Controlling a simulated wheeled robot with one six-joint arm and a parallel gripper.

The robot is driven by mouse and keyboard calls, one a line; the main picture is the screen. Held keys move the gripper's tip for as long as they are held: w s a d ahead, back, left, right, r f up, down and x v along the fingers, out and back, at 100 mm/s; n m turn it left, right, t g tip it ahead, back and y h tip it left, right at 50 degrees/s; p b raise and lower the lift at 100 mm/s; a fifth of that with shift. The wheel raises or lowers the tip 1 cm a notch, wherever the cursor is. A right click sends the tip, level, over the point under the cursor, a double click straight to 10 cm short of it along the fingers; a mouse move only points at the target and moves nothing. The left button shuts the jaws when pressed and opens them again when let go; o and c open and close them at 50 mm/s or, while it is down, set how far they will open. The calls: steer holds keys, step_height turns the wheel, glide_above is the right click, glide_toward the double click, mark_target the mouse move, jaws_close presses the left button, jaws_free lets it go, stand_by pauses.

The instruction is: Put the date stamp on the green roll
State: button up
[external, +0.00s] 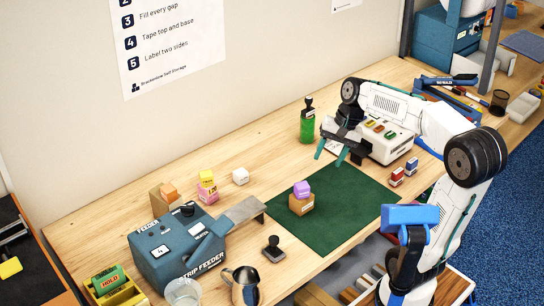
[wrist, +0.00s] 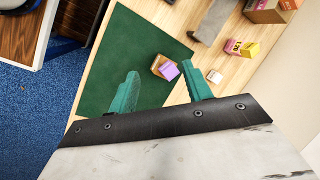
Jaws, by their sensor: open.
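A green upright cylinder (external: 307,131), which looks like the green roll, stands on the bench behind the green mat. A black knobbed piece (external: 308,106) sits upright on its top; it looks like a stamp, but I cannot tell if it is the date stamp. Another dark stamp with a round knob (external: 273,249) stands on the bench at the front of the mat. My gripper (external: 331,152) is open and empty, right of the green cylinder and apart from it. Its teal fingers show in the wrist view (wrist: 161,78), where neither stamp nor cylinder is visible.
A purple block on a small carton (external: 301,206) stands on the green mat (external: 350,205). The blue strip feeder (external: 170,255), a metal jug (external: 241,286) and a green HOLD roll (external: 107,281) are at front left. A white button box (external: 385,140) is beside my gripper.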

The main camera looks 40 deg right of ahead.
steer(key=s+f+n+h, duration=0.2)
steer(key=s+f+n, duration=0.1)
steer(key=s, duration=0.5)
steer(key=s+a+f+n+h, duration=0.1)
steer(key=s+f+n, duration=0.3)
steer(key=s, duration=0.5)
steer(key=shift+s+a+f+n+h, duration=0.15)
steer(key=shift+s+a+n+h, duration=0.2)
steer(key=shift+n, duration=0.65)
steer(key=shift+w, duration=0.1)
